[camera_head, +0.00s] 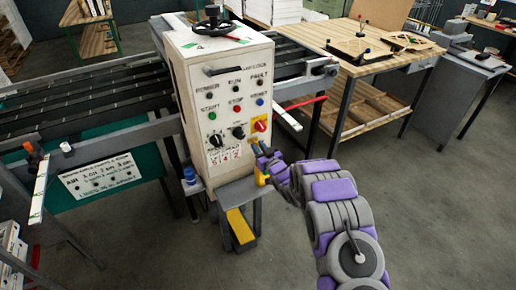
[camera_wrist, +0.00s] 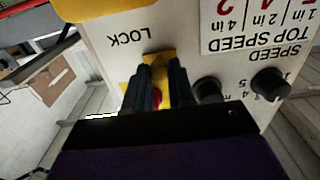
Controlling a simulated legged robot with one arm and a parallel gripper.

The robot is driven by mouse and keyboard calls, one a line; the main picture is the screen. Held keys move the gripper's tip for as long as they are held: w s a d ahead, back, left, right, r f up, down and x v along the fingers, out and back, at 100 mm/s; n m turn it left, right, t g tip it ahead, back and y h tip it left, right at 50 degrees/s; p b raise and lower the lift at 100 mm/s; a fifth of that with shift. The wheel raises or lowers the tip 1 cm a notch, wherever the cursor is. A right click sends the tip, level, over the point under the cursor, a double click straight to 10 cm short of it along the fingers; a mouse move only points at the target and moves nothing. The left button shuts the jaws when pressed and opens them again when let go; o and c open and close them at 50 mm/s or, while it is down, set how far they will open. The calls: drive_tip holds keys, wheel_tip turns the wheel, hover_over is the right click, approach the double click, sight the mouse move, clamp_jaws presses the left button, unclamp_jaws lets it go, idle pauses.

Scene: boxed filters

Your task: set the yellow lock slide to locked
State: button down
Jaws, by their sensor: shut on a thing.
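The white control cabinet (camera_head: 228,105) stands at the centre of the head view. Its red rotary switch (camera_head: 260,124) sits on a yellow plate at the panel's lower right. My gripper (camera_head: 256,148) is at the panel just below that switch. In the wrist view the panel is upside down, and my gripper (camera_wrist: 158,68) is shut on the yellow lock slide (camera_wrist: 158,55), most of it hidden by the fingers. The red of the switch shows between the fingers. The LOCK label (camera_wrist: 132,37) lies beside and just beyond the fingertips.
Black knobs (camera_wrist: 268,82) and a TOP SPEED label (camera_wrist: 250,28) are close to the fingers. Another yellow part (camera_wrist: 95,8) shows at the wrist view's top edge. A roller conveyor (camera_head: 80,100) runs left; a wooden table (camera_head: 350,45) stands right. The floor (camera_head: 430,180) at right is clear.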

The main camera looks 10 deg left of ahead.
sight(260, 137)
drive_tip(key=w+d, duration=0.1)
drive_tip(key=w+d+p, duration=0.1)
drive_tip(key=d, duration=0.1)
drive_tip(key=c, duration=0.9)
unclamp_jaws()
drive_tip(key=shift+d, duration=0.1)
drive_tip(key=shift+c, duration=0.2)
drive_tip(key=shift+s, duration=0.15)
drive_tip(key=shift+s+d, duration=0.2)
drive_tip(key=shift+s, duration=0.1)
drive_tip(key=p+v, duration=0.2)
drive_tip(key=v, duration=1.4)
drive_tip(key=shift+d+p, duration=0.25)
drive_tip(key=shift+p, duration=0.05)
